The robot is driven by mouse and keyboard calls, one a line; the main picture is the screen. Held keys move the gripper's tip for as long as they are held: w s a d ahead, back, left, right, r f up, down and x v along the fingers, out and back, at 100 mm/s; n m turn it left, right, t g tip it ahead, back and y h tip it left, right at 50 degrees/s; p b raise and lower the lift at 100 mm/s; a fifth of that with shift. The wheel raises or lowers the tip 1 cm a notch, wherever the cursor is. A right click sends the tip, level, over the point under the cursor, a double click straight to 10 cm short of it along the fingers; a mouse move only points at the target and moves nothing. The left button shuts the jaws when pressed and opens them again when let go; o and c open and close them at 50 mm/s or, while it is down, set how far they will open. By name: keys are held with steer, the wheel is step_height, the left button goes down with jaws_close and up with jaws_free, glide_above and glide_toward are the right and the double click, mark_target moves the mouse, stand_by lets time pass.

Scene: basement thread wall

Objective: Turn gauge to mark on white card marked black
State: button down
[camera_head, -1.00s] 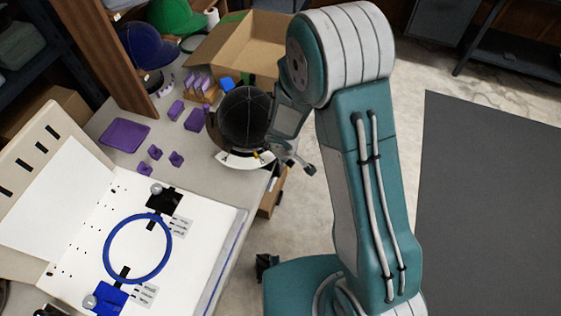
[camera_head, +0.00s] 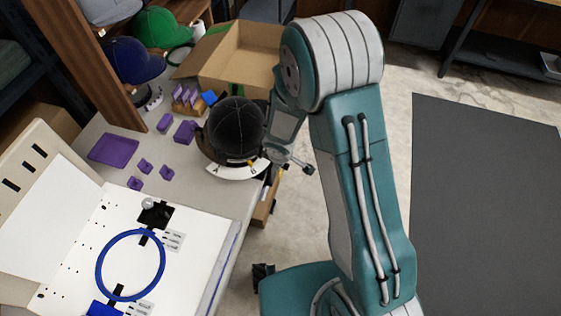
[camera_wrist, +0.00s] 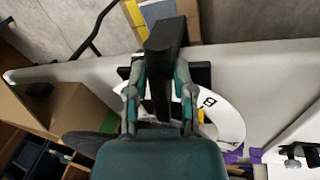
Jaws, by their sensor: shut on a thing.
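The gauge is a black cap-covered dome (camera_head: 236,128) on a ring-shaped base at the table's right edge. Its curved white card (camera_head: 232,172) faces the front and carries black marks, with a small yellow pointer (camera_head: 251,162) against it. In the wrist view the white card (camera_wrist: 229,122) shows a black letter, seemingly a B, and a bit of yellow near the fingers. My gripper (camera_wrist: 161,85) is shut on a black bar (camera_wrist: 164,48) between its fingers. In the head view my gripper (camera_head: 285,158) is just right of the gauge, partly hidden by my arm.
A white board with a blue hoop (camera_head: 131,265) lies at the front left. A purple tray (camera_head: 114,149) and several small purple pieces lie behind it. An open cardboard box (camera_head: 235,62) and caps (camera_head: 134,58) stand at the back. Floor is open right of the table.

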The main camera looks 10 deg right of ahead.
steer(key=shift+c, duration=2.4)
jaws_free()
steer(key=shift+f, duration=0.1)
steer(key=shift+a+r, duration=0.1)
steer(key=shift+r, duration=0.6)
steer(key=v, duration=1)
steer(key=shift+s+r, duration=0.2)
steer(key=shift+r, duration=0.1)
